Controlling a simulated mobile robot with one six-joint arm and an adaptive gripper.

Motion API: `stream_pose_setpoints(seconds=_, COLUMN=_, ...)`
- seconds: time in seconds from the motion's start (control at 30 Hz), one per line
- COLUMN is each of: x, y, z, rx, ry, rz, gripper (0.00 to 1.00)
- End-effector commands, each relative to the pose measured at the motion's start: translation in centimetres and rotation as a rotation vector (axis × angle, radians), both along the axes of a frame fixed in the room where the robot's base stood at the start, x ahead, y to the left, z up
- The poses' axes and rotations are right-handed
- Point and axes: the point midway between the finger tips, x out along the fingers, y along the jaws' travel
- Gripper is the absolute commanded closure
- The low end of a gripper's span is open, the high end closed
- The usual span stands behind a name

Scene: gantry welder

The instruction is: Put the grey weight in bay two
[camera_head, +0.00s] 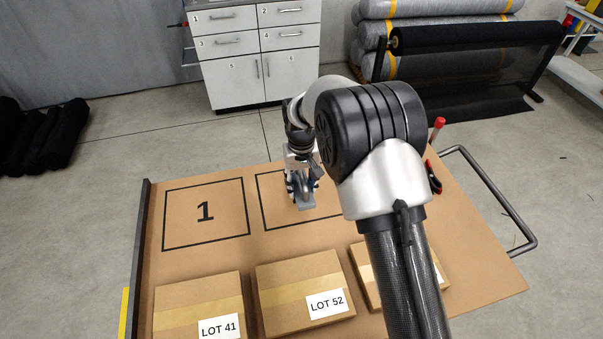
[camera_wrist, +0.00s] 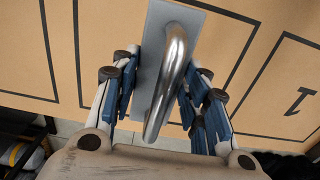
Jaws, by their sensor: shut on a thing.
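My gripper (camera_head: 301,180) is over bay two (camera_head: 277,200), the black-outlined rectangle right of bay one on the brown board. In the wrist view my gripper (camera_wrist: 165,75) has its blue-padded fingers on both sides of a bent steel handle, shut on it. The handle belongs to the grey weight (camera_wrist: 150,50), a flat grey plate lying within the outline of bay two (camera_wrist: 108,30) as seen from above. The grey weight also shows under the fingers in the head view (camera_head: 307,206). I cannot tell whether its underside touches the board. My arm hides the right part of bay two.
Bay one (camera_head: 180,210) is empty on the left. Cardboard boxes labelled LOT 41 (camera_head: 190,295) and LOT 52 (camera_head: 290,285) stand along the near side, with another box (camera_head: 370,275) partly behind my arm. A red-capped item (camera_head: 438,125) lies near the right edge.

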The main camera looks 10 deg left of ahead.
Motion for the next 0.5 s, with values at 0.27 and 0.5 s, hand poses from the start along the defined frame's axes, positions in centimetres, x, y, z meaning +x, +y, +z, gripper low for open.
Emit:
stream_pose_setpoints(seconds=0.27, x=0.1, y=0.1, z=-1.5, rx=0.002, ry=-0.004, rz=0.000, gripper=1.00)
stream_pose_setpoints(seconds=0.5, x=0.1, y=0.1, z=-4.6, rx=0.002, ry=-0.004, rz=0.000, gripper=1.00)
